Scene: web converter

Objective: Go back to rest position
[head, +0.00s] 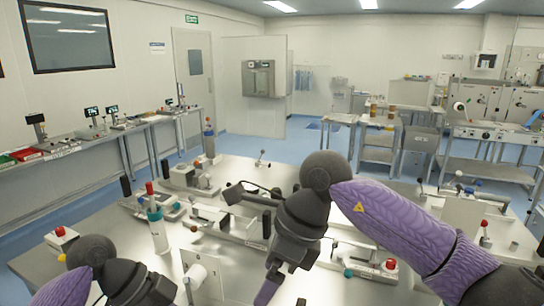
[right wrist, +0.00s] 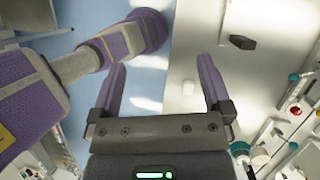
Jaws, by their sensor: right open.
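My right arm comes in from the right in the head view and bends down at a dark joint over the middle of the table. Its gripper (head: 268,290) hangs low in front of the table fixtures, with only a purple finger showing there. In the right wrist view the right gripper (right wrist: 161,72) has its two purple fingers wide apart, with nothing between them. My left arm shows only as purple and dark links at the bottom left of the head view. Its gripper is out of the picture.
A dark block (right wrist: 242,42) lies on a pale surface in the right wrist view. Side benches (head: 60,157) line the left wall.

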